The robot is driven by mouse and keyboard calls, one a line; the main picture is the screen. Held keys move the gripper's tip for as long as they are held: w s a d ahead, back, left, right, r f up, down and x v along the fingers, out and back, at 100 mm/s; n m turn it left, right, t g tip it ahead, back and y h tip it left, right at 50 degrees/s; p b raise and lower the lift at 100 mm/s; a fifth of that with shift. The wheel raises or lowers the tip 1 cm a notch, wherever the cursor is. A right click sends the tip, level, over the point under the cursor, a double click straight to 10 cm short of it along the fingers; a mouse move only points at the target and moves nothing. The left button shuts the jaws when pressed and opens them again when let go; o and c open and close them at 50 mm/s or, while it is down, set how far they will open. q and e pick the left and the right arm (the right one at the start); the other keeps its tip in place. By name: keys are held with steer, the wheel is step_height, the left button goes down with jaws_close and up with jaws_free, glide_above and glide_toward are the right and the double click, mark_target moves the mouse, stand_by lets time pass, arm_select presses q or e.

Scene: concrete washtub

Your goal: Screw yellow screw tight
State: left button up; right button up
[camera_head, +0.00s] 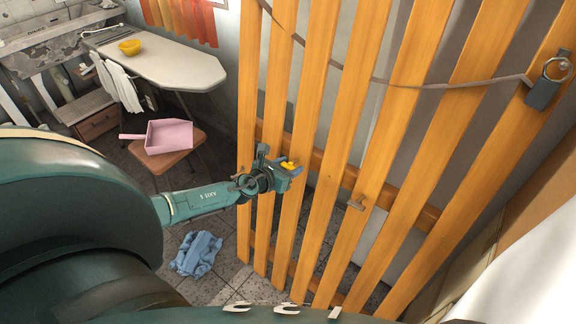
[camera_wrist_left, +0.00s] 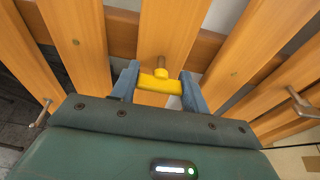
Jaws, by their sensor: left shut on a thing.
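The yellow screw (camera_head: 288,165) sits at a slat of the orange wooden gate (camera_head: 330,130). In the left wrist view the yellow screw (camera_wrist_left: 160,84) has a wide T-shaped head, with a brownish shaft running toward the slat behind it. My left gripper (camera_head: 285,170) is shut on the screw head, with one blue-grey finger at each end of it in the left wrist view (camera_wrist_left: 159,88). The fingers hide the ends of the head. How deep the shaft sits in the wood cannot be told. My right gripper is not in view.
A padlock (camera_head: 546,84) hangs at the gate's right end on a strap. Left are an ironing board (camera_head: 165,62), a pink dustpan (camera_head: 168,136) on a stool, and a blue cloth (camera_head: 197,253) on the floor.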

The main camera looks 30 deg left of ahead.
arm_select(q)
steer(key=o, duration=1)
steer(key=p+v, duration=0.2)
steer(key=v, duration=1.1)
steer(key=shift+r+p, duration=0.15)
steer(key=shift+p, duration=0.15)
